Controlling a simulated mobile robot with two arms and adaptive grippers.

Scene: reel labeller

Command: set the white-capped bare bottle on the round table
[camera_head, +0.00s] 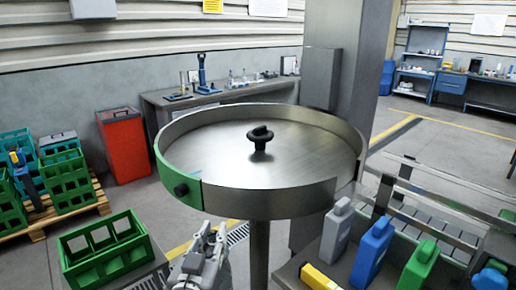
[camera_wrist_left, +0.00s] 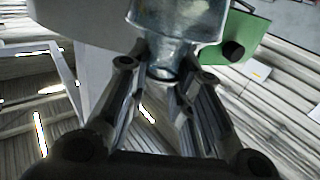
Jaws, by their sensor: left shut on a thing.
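The round table (camera_head: 250,205) is a steel disc with a raised rim, a green rim section (camera_head: 178,184) with a black knob, and a black handle (camera_head: 260,136) at its centre. Its top looks otherwise empty. My left gripper (camera_head: 207,240) is low in front of the table's near left side, outside the rim. In the left wrist view, the left gripper (camera_wrist_left: 162,75) is shut on a clear, bare bottle (camera_wrist_left: 178,22). My right gripper is not in view.
A green crate (camera_head: 105,262) stands at the front left, with more green crates (camera_head: 68,180) on a pallet behind. A red bin (camera_head: 122,145) is left of the table. Grey, blue (camera_head: 372,252) and green jugs stand at the front right beside a roller conveyor (camera_head: 440,215).

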